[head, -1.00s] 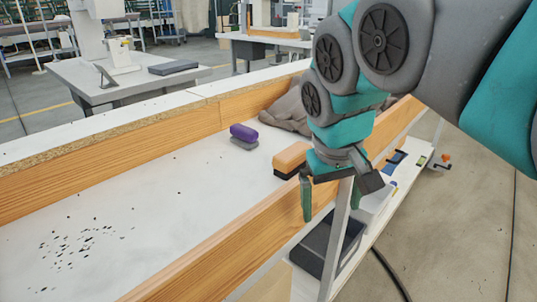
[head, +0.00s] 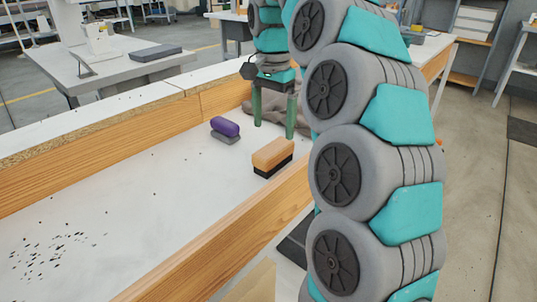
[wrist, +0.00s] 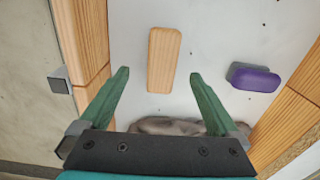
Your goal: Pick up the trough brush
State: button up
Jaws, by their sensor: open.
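Two brushes lie in the white trough (head: 130,210). One has a tan wooden back (head: 272,153) over black bristles and lies near the right wall. The other has a purple back (head: 225,126) over a grey base, farther left. The pictures do not mark which is the trough brush. My gripper (head: 274,131) is open and empty, pointing down over the trough's far part, beyond the wooden brush. In the wrist view the wooden brush (wrist: 163,60) shows ahead, between the lines of the two green fingertips (wrist: 159,75). The purple brush (wrist: 254,78) is right of them.
A crumpled grey cloth (head: 292,123) lies at the trough's far end, behind and below my gripper. Wooden walls (head: 255,222) border the trough. Dark crumbs (head: 50,255) are scattered at its near left. The trough floor around both brushes is mostly clear.

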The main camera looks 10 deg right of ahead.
aim_at(274, 147)
jog(key=shift+w+a+f, duration=0.1)
jog(key=shift+w+f, duration=0.05)
jog(key=shift+f, duration=0.2)
jog(key=shift+f+b, duration=0.85)
jog(key=shift+f, duration=0.1)
jog(key=shift+w+d+f+p, duration=0.1)
jog(key=shift+f, duration=0.6)
jog(key=shift+w+d+f+p, duration=0.1)
jog(key=shift+w+d+f, duration=0.05)
jog(key=shift+f, duration=0.55)
jog(key=shift+w+d+f+p, duration=0.1)
jog(key=shift+f, duration=1.15)
jog(key=c, duration=1.5)
jog(key=shift+c, duration=0.2)
jog(key=shift+r, duration=0.2)
jog(key=shift+r, duration=1.65)
jog(key=s+a+r+b, duration=0.1)
jog(key=s+a+b, duration=0.1)
jog(key=s+a, duration=0.7)
jog(key=s, duration=0.3)
jog(key=shift+s+a+r, duration=0.2)
jog(key=shift+s+a, duration=0.15)
jog(key=shift+a, duration=0.05)
